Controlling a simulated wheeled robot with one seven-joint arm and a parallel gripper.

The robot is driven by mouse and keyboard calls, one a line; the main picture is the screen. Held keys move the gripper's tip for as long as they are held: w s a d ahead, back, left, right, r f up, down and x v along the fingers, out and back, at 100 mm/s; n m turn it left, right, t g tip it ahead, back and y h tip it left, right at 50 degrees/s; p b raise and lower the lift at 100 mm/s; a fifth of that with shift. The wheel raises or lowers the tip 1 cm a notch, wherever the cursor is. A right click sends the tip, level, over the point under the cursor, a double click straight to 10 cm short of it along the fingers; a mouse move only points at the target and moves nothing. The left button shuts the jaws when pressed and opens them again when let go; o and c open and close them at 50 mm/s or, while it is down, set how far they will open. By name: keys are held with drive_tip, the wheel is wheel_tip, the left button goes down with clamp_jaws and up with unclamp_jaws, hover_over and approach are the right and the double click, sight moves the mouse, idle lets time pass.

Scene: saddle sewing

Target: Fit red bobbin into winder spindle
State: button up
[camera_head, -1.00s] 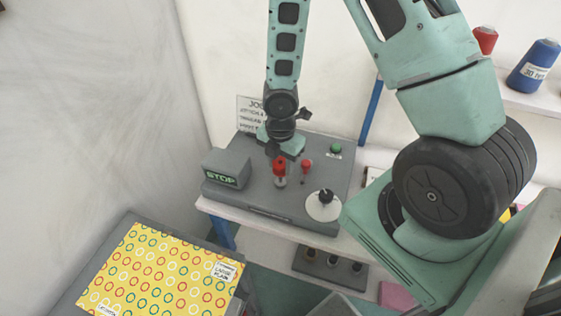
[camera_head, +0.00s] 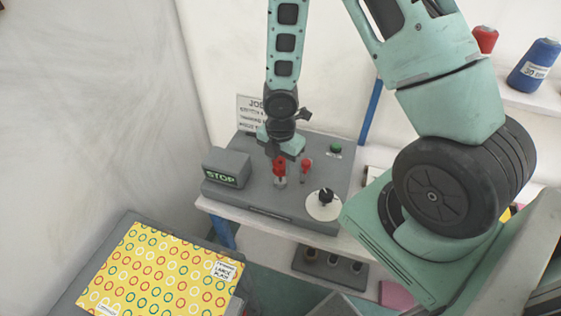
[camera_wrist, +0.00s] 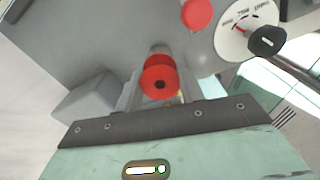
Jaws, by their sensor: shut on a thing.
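The red bobbin (camera_head: 279,168) is between the fingers of my gripper (camera_head: 279,161), low over the grey winder box (camera_head: 262,207). A pale spindle post (camera_head: 280,183) shows directly under the bobbin. In the wrist view the bobbin (camera_wrist: 160,72) faces me with its dark centre hole, and a grey cylindrical part (camera_wrist: 158,49) shows just behind it, roughly in line. My gripper is shut on the bobbin. I cannot tell whether the bobbin is around the post or just above it.
A red-topped lever (camera_head: 306,165) stands close on the right. A dial with a black knob (camera_head: 325,198), a green button (camera_head: 336,148) and a box reading STOP (camera_head: 226,168) are also on the winder. Yellow patterned cloth (camera_head: 160,272) lies at front left.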

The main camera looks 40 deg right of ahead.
drive_tip(key=shift+f+b, duration=2.05)
drive_tip(key=shift+f, duration=0.3)
drive_tip(key=o, duration=1.1)
drive_tip(key=shift+o, duration=0.2)
drive_tip(key=shift+r, duration=0.1)
wheel_tip(320, 180, up, 17)
drive_tip(key=p, duration=0.5)
drive_tip(key=shift+r, duration=0.15)
drive_tip(key=shift+a, duration=0.1)
drive_tip(key=s+a+r+m+b, duration=0.1)
drive_tip(key=s+a+m+b, duration=0.8)
drive_tip(key=s+a+m, duration=0.5)
drive_tip(key=s+a, duration=0.3)
drive_tip(key=shift+a+y+b, duration=0.2)
drive_tip(key=shift+y+b, duration=0.1)
drive_tip(key=shift+b, duration=0.05)
